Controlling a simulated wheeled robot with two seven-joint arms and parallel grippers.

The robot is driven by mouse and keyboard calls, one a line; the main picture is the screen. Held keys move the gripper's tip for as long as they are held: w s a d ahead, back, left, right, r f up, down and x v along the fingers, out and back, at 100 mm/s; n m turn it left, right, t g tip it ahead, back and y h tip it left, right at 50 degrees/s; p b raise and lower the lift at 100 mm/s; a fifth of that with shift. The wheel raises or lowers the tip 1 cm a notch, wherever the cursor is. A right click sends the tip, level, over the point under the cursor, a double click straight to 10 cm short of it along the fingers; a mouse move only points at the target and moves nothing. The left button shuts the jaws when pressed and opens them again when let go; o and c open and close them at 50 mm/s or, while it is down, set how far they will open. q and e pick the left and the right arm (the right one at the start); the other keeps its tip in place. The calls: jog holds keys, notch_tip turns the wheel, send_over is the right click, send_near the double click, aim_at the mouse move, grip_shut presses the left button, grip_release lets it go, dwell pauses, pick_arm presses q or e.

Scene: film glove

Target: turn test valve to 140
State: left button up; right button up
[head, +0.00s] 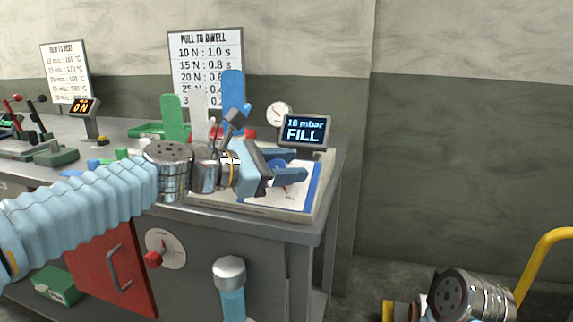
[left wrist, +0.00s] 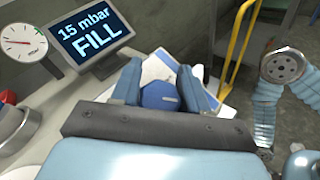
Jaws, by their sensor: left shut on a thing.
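The test valve has a blue knob (head: 291,175) on the white panel (head: 300,200) at the right end of the bench. In the left wrist view the knob (left wrist: 160,97) sits between the two blue fingers. My left gripper (head: 285,168) is shut on it, and its body hides part of the knob and dial. I cannot read the knob's angle. The display (head: 304,130) behind it reads 16 mbar FILL; in the left wrist view the display (left wrist: 90,38) reads 15 mbar FILL. My right arm shows at the lower right, its fingers out of sight.
A round gauge (head: 278,114) stands left of the display. A red cabinet door (head: 112,265) is below the bench. A yellow rail (head: 545,265) is at the right.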

pick_arm(q)
jog(key=o, duration=1)
jog(key=shift+c, duration=0.2)
jog(key=shift+a, duration=0.1)
jog(key=b+v, duration=0.2)
jog(key=v, duration=1.1)
jog(key=shift+s+a, duration=0.2)
jog(key=shift+a, duration=0.05)
